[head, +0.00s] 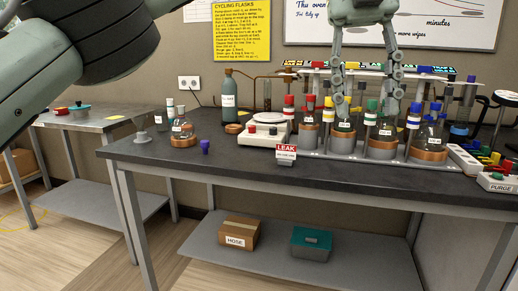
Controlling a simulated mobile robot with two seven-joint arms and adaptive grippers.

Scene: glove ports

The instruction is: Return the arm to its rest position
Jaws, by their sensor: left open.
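My left gripper (366,106) hangs in from the top of the head view, fingers pointing down. Its two fingers are spread apart, with nothing seen between them. It shows in front of a row of flasks and coloured-capped tubes on a grey rack (340,158). I cannot tell whether the fingertips touch anything there. A large grey-green link of my arm (60,55) fills the upper left. My right gripper is out of view.
The dark bench (225,175) carries a white device (264,133), a LEAK sign (286,153), a flask (183,132), a purple piece (205,146) and a tall bottle (229,95). A PURGE box (497,182) stands at the right. The bench's front left is mostly clear.

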